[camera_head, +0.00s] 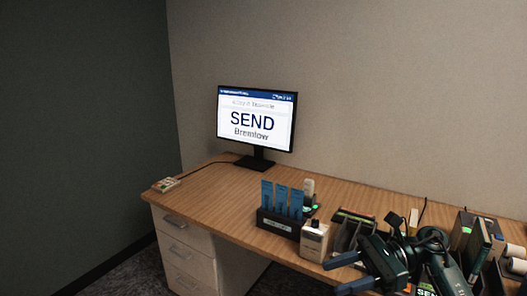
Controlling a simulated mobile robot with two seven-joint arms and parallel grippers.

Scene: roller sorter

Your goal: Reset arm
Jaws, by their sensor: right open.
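My right gripper (332,278) reaches in from the lower right, over the front edge of the desk. Its two blue fingers are spread apart with nothing between them. The dark right arm (388,260) behind it covers part of the desk items. My left gripper is not in view.
A wooden desk (205,208) holds a monitor (256,119) reading "SEND Bremlow". A black holder with blue cards (282,200) and a small pale device (314,241) stand left of the gripper. Several dark items crowd the right side. The desk's left part is mostly clear.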

